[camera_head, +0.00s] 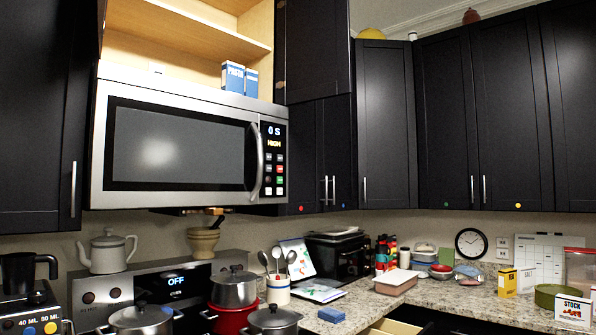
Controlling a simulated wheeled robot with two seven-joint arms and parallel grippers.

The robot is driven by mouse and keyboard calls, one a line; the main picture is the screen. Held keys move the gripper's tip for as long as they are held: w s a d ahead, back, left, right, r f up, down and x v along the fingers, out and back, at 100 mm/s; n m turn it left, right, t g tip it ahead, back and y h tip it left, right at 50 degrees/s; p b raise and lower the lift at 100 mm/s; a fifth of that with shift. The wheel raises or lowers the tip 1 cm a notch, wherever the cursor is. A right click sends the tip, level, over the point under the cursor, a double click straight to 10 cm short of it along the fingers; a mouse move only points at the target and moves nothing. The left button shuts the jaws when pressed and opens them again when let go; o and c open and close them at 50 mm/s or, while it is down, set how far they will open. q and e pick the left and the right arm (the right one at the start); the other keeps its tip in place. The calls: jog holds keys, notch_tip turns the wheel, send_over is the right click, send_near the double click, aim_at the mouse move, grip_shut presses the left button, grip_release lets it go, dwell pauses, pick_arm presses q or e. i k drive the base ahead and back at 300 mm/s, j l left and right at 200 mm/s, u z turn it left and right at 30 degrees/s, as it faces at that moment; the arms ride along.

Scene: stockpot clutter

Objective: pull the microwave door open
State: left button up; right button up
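The microwave (185,88) is a silver over-the-range unit mounted below an open wooden shelf. Its door (180,148) has a dark window and looks shut, flush with the front. The curved vertical metal door handle (257,162) is on the door's right side. The control panel (273,160) to the right of the handle has a lit display and several buttons. Neither of my grippers shows in the head view, and nothing touches the handle.
Below stand a stove with several pots (234,290), a white teapot (107,252) and a mortar (203,242). A utensil crock (278,290) is to their right. Dark cabinets (320,150) flank the microwave. The space directly before the door looks clear.

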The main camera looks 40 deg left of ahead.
aim_at(149, 148)
jog(key=i+u, duration=0.1)
jog(key=i, duration=0.6)
jog(key=i+l+u, duration=0.1)
jog(key=i, duration=0.55)
jog(key=i+u, duration=0.45)
jog(key=i+l+u, duration=0.25)
jog(key=u, duration=0.25)
jog(key=i+l+u, duration=0.3)
jog(key=u, duration=0.15)
jog(key=i+l+u, duration=0.5)
jog(key=u, duration=0.15)
jog(key=i+l+u, duration=0.15)
jog(key=l+u, duration=0.15)
jog(key=l, duration=0.15)
jog(key=i+l+u, duration=0.15)
jog(key=l+u, duration=0.2)
